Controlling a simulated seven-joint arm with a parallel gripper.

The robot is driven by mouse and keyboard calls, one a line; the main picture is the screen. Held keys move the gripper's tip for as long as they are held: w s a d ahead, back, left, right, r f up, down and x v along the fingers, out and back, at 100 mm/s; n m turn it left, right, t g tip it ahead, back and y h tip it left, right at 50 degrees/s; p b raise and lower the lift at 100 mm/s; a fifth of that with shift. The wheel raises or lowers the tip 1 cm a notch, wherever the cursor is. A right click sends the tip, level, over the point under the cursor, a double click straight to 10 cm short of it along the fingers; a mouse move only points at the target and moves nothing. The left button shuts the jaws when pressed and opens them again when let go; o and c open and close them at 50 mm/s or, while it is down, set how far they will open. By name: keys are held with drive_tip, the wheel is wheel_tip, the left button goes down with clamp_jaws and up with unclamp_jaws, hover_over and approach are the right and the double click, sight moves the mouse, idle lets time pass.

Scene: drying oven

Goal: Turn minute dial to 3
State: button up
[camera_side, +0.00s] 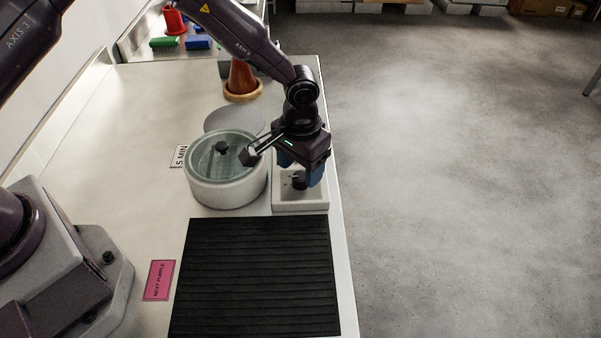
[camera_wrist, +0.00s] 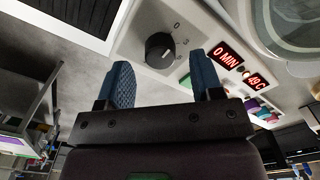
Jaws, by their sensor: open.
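The black minute dial (camera_wrist: 160,50) is a round knob on the pale control panel (camera_wrist: 130,42), with small marks around it that are too small to read fully. A red display (camera_wrist: 226,54) beside it reads "0 MIN", and another (camera_wrist: 257,82) shows a temperature that looks like 49 C. In the side view the dial (camera_side: 299,181) sits on the control box (camera_side: 300,206), partly behind a finger. My gripper (camera_side: 300,170) points down just over it. In the wrist view my gripper (camera_wrist: 163,73) has its blue fingers apart, with the dial between and beyond the tips; contact is not visible.
The round drying oven (camera_side: 228,190) with a glass lid stands just left of the control box. A black ribbed mat (camera_side: 258,280) lies in front. A "5 MIN" card (camera_side: 180,156) and a pink card (camera_side: 158,280) lie left. The table's right edge is close to the box.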

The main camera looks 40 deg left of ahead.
sight(299, 177)
drive_tip(key=shift+f, duration=1.3)
drive_tip(key=c, duration=0.9)
drive_tip(key=shift+m, duration=0.4)
drive_tip(key=m, duration=0.3)
drive_tip(key=shift+m, duration=0.3)
drive_tip(key=m, duration=0.4)
drive_tip(key=shift+m, duration=0.3)
